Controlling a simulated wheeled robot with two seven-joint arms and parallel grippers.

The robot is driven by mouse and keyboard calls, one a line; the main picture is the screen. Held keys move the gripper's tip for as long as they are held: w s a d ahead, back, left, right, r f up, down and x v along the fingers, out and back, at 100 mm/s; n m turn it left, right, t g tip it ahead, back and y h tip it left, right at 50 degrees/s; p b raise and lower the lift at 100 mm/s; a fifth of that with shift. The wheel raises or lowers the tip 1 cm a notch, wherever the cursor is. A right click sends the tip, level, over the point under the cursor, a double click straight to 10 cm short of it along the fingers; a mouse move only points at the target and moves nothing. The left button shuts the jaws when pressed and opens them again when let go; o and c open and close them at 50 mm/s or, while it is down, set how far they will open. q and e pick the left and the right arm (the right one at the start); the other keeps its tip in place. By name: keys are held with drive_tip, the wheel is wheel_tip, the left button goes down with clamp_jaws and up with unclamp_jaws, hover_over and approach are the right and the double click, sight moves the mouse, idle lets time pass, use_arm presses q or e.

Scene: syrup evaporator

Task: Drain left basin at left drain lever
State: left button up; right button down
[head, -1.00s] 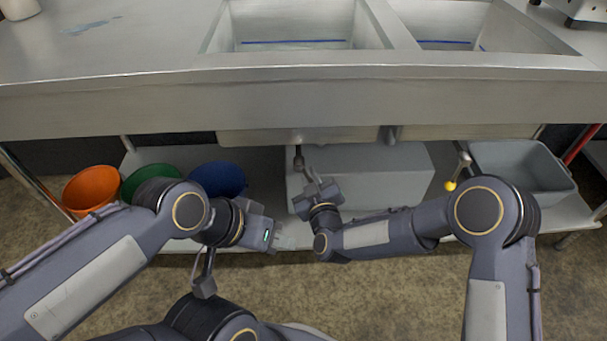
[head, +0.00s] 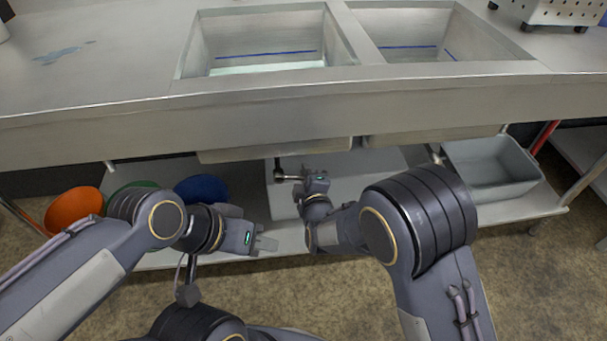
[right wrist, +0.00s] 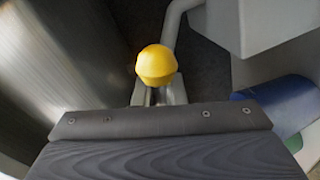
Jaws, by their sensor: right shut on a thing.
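The left basin (head: 205,45) is a steel sink with a blue line on its inner wall and some pale liquid at its bottom. The left drain lever (head: 281,176) hangs under that basin. It points right from its pivot to my right gripper (head: 318,182). In the right wrist view its yellow knob (right wrist: 157,64) sits between the jaws (right wrist: 158,94), which are shut on it. In the head view the knob is hidden by the gripper. My left gripper (head: 264,242) is away from the lever, low in front of the shelf; its jaw opening is unclear.
The right basin (head: 350,40) is beside the left one. A pale grey box (head: 345,172) stands below. Orange (head: 74,211), green (head: 117,193) and blue (head: 203,188) buckets are at left. A grey tub (head: 495,180) stands at right.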

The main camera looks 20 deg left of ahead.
drive_tip(key=shift+d+r+n, duration=0.1)
drive_tip(key=shift+r+n, duration=0.25)
drive_tip(key=shift+n, duration=0.15)
drive_tip(key=c, duration=1.5)
unclamp_jaws()
drive_tip(key=p+v, duration=0.1)
drive_tip(key=v, duration=0.6)
drive_tip(key=shift+s+d+r+p, duration=0.1)
drive_tip(key=shift+s+d+p, duration=0.05)
drive_tip(key=shift+s+p, duration=0.25)
drive_tip(key=shift+w, duration=0.15)
